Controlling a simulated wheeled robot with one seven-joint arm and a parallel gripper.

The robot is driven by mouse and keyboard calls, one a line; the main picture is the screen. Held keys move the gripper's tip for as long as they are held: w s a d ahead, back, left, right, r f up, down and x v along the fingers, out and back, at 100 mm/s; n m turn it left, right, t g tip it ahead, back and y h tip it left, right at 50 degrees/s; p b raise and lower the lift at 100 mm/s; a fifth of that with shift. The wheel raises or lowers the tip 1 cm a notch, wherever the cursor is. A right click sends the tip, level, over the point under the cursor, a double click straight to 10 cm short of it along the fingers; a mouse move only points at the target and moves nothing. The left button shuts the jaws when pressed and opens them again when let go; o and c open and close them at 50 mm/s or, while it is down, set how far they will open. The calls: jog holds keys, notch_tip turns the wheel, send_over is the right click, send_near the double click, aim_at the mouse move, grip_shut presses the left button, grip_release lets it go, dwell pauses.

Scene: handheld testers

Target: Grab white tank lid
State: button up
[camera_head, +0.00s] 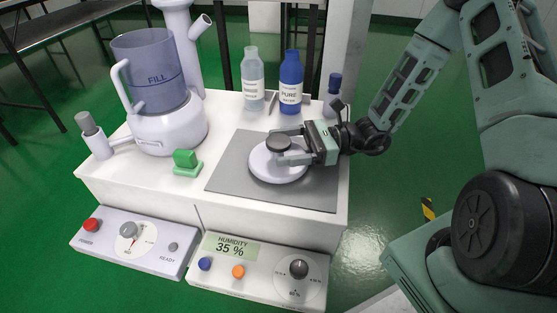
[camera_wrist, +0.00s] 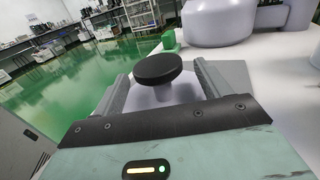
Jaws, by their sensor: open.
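The white tank lid (camera_head: 267,171) is a round white disc with a dark knob (camera_head: 278,143) on top. It lies on the grey mat (camera_head: 228,178) on the white bench. My gripper (camera_head: 285,148) is at the lid from the right, with its fingers on both sides of the knob. In the wrist view the black knob (camera_wrist: 158,68) shows between my two open fingers, above the pale neck of the lid (camera_wrist: 165,92). I cannot tell whether a finger touches the neck. The tank (camera_head: 150,70), marked FILL, stands open on its white base at the left.
A clear bottle (camera_head: 253,88) and a blue bottle (camera_head: 290,90) stand behind the mat, with a small dark bottle (camera_head: 333,92) near my wrist. A green block (camera_head: 187,163) lies left of the mat. Control panels (camera_head: 255,270) line the front.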

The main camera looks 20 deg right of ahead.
jog(key=c, duration=1.1)
jog(key=shift+r, duration=0.1)
